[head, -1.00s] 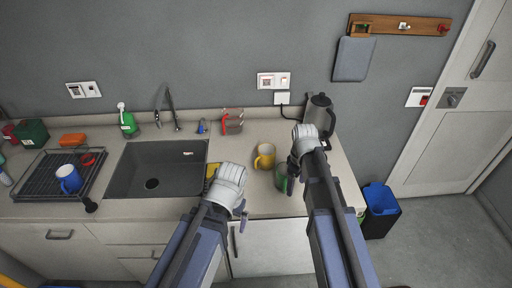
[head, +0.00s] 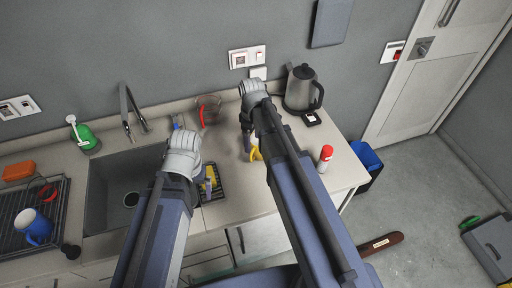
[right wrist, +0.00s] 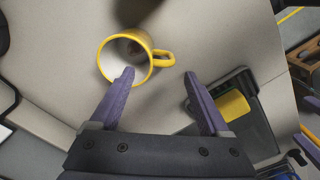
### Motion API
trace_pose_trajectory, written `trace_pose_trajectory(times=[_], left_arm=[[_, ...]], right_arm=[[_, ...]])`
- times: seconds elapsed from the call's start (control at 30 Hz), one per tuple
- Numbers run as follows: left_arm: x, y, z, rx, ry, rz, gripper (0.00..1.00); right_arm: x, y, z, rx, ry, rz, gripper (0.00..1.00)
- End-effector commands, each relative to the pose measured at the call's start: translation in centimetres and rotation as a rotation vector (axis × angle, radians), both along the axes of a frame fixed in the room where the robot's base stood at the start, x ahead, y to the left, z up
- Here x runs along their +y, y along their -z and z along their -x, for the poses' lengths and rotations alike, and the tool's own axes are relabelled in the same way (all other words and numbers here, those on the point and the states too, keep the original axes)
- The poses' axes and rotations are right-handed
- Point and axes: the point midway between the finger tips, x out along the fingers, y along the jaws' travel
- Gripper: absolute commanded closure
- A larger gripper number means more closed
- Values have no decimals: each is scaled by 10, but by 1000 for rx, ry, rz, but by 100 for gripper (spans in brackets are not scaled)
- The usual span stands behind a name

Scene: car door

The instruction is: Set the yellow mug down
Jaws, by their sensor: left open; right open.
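The yellow mug (head: 256,154) is on the counter (head: 228,213), mostly hidden behind my right arm in the head view. In the right wrist view the mug (right wrist: 143,41) shows its pale inside and yellow handle. My right gripper (head: 247,130) is at the mug in the head view. In the right wrist view its two fingers (right wrist: 158,78) are apart, with nothing clamped between them. The left fingertip overlaps the mug's rim; I cannot tell whether it touches. My left gripper (head: 203,180) is over the counter right of the sink; its fingers are mostly hidden.
A kettle (head: 299,90) stands behind and right of my right gripper. A red-topped can (head: 325,158) stands near the right edge. A glass jug (head: 209,109) is at the wall. The sink (head: 112,190) and a rack with a blue mug (head: 36,226) are left. Counter around the can is clear.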

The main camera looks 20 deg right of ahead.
Motion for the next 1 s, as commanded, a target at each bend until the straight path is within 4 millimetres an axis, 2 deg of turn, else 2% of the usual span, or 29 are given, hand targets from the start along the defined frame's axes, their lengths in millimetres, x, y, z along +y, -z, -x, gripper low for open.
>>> trace_pose_trajectory(times=[0.2, 0.43, 0.57, 0.9, 1.0], left_arm=[[0, 23, 0, 0, 0, 0, 0], [0, 24, 0, 0, 0, 0, 0], [0, 32, 0, 0, -1, 0, 0], [0, 72, 0, 0, -2, 0, 0], [0, 77, 0, 0, -2, 0, 0]], right_arm=[[0, 23, 0, 0, 0, 0, 20], [0, 24, 1, 0, 0, 0, 20], [1, 32, 2, 0, 0, 0, 20], [3, 72, 9, 0, 0, 0, 20], [3, 77, 8, 0, 0, 0, 20]])
